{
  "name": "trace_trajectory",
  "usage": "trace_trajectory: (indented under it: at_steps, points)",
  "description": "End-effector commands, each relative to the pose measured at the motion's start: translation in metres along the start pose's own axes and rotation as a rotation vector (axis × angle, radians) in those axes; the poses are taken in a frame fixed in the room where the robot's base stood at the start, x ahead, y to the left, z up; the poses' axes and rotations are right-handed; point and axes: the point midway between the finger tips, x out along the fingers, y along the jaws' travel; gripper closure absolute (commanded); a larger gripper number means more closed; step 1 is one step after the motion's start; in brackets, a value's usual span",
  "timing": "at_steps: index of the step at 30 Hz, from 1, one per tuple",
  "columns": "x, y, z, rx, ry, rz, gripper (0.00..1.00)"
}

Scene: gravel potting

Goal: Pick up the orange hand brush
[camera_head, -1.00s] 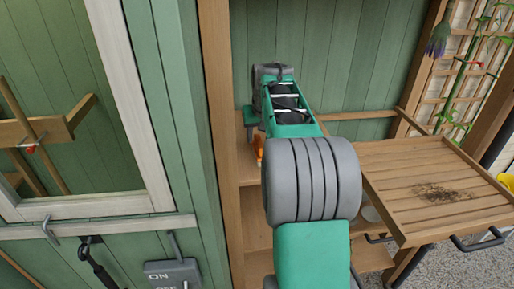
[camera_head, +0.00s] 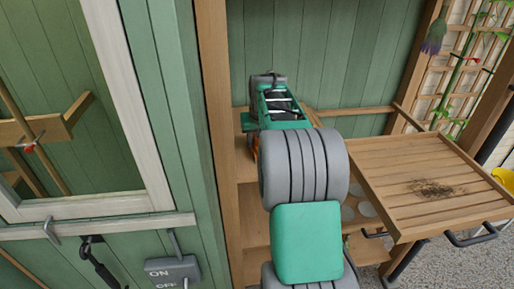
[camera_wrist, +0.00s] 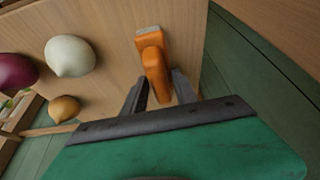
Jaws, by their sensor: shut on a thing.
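The orange hand brush (camera_wrist: 152,58) shows in the wrist view, its pale bristle end toward the top and its handle toward my gripper. My gripper (camera_wrist: 160,86) has its two dark fingers on either side of the brush's handle and is shut on it. In the head view only a small orange patch of the brush (camera_head: 255,143) shows beside my arm. My arm hides most of the brush and the fingers there.
A white bulb (camera_wrist: 70,56), a purple bulb (camera_wrist: 16,71) and a brown bulb (camera_wrist: 64,108) are on the wooden surface left of the brush. A slatted wooden tabletop (camera_head: 400,170) with a dark soil patch juts out at right. A wooden post (camera_head: 217,130) stands close left of my arm.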

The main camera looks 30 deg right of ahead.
Motion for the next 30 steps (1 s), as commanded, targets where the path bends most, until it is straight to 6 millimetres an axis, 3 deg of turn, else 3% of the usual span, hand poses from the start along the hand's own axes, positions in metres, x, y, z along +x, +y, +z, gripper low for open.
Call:
trace_trajectory:
  at_steps: [12, 17, 20, 23, 27, 30]
  points:
    - [-0.002, 0.0, -0.001, 0.0, 0.002, 0.0, 1.0]
    - [-0.012, 0.0, -0.006, 0.0, 0.003, 0.0, 1.0]
    - [-0.029, 0.0, -0.013, -0.001, 0.007, 0.001, 1.0]
    - [-0.054, 0.008, -0.004, 0.002, 0.008, 0.002, 1.0]
    - [-0.104, 0.019, 0.01, 0.003, 0.009, 0.004, 1.0]
    - [-0.127, 0.031, 0.035, 0.004, 0.005, 0.004, 1.0]
